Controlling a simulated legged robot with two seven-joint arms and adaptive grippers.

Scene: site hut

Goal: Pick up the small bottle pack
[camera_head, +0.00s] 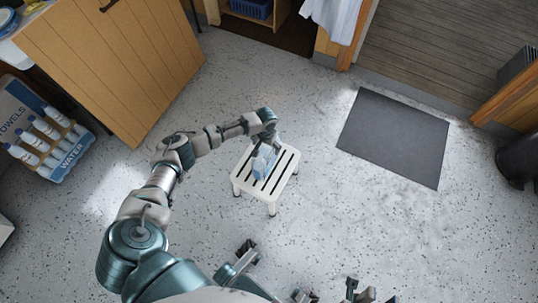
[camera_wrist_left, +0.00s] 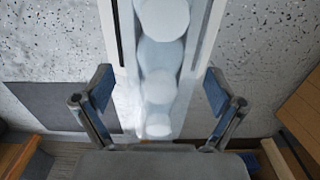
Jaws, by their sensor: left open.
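The small bottle pack (camera_head: 263,161) is pale blue and white and sits on a white slatted stool (camera_head: 283,177) in the head view. In the left wrist view the pack (camera_wrist_left: 162,55) shows its rounded white bottle shapes in the middle, with the stool's slats beside it. My left gripper (camera_head: 268,143) is at the pack's far end in the head view and partly covers it. In the wrist view my left gripper (camera_wrist_left: 158,85) is open. Its two blue-padded fingers stand on either side of the pack, with a gap on each side.
A wooden cabinet (camera_head: 115,65) and a rack of larger water bottles (camera_head: 45,130) stand at the left. A dark mat (camera_head: 395,137) lies right of the stool. A dark bin (camera_head: 518,160) stands at the far right. The speckled floor around the stool is clear.

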